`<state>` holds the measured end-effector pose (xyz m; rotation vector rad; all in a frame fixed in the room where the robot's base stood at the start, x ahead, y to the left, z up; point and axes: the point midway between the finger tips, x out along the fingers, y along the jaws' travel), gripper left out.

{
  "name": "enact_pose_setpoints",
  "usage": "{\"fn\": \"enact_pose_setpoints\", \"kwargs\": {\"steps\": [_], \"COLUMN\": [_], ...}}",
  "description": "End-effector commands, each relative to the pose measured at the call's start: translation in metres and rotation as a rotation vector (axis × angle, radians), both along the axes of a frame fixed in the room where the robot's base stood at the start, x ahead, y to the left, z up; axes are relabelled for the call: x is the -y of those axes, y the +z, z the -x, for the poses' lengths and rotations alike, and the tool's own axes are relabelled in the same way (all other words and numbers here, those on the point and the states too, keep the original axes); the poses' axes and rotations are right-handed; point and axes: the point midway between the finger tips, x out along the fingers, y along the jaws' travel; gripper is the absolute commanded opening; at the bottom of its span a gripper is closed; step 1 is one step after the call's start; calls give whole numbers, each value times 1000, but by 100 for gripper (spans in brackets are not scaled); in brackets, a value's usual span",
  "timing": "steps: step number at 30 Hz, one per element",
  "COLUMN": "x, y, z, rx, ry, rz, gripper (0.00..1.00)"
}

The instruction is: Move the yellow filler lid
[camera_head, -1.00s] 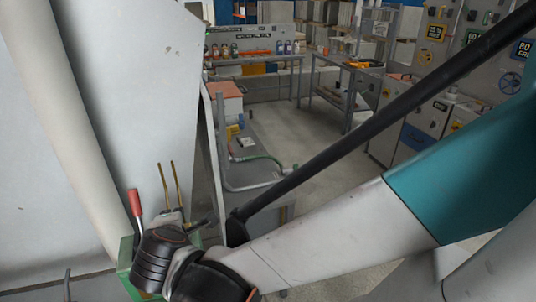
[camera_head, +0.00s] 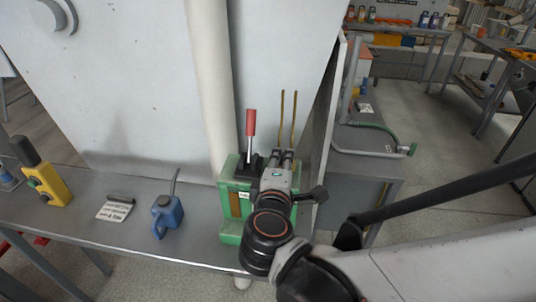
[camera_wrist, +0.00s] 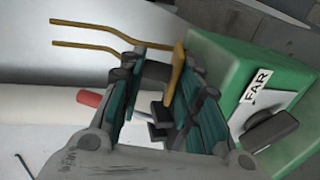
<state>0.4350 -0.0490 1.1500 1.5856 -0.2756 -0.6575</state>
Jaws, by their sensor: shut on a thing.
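A yellow piece, apparently the filler lid (camera_wrist: 176,72), stands between my finger pads in the wrist view. My gripper (camera_wrist: 160,62) is shut on it. In the head view my gripper (camera_head: 278,162) reaches over the top of a green box (camera_head: 230,205), and the lid is hidden there. The green box (camera_wrist: 225,60) also shows in the wrist view, right of my fingers, with a "FAR" label and a dark handle. I cannot tell whether the lid still touches the box.
A red-handled lever (camera_head: 250,122) stands beside my gripper, with two thin brass-coloured rods (camera_head: 293,118) behind. A blue oil can (camera_head: 168,215), a card (camera_head: 114,210) and a yellow control box (camera_head: 46,185) sit on the grey bench (camera_head: 85,190). A pale pipe (camera_head: 212,75) rises behind.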

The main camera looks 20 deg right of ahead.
Motion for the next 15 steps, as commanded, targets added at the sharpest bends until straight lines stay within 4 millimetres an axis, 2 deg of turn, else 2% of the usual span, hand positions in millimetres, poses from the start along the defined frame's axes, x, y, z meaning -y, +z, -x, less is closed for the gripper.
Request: {"fn": "enact_pose_setpoints", "kwargs": {"steps": [5,6,7,15], "x": [0,0,0,0], "y": [2,2,2,1], "z": [-1,-1,-1,0], "rx": [1,1,1,0], "ry": [-1,-1,-1,-1], "rz": [4,4,4,2], "gripper": [7,40,45,45]}}
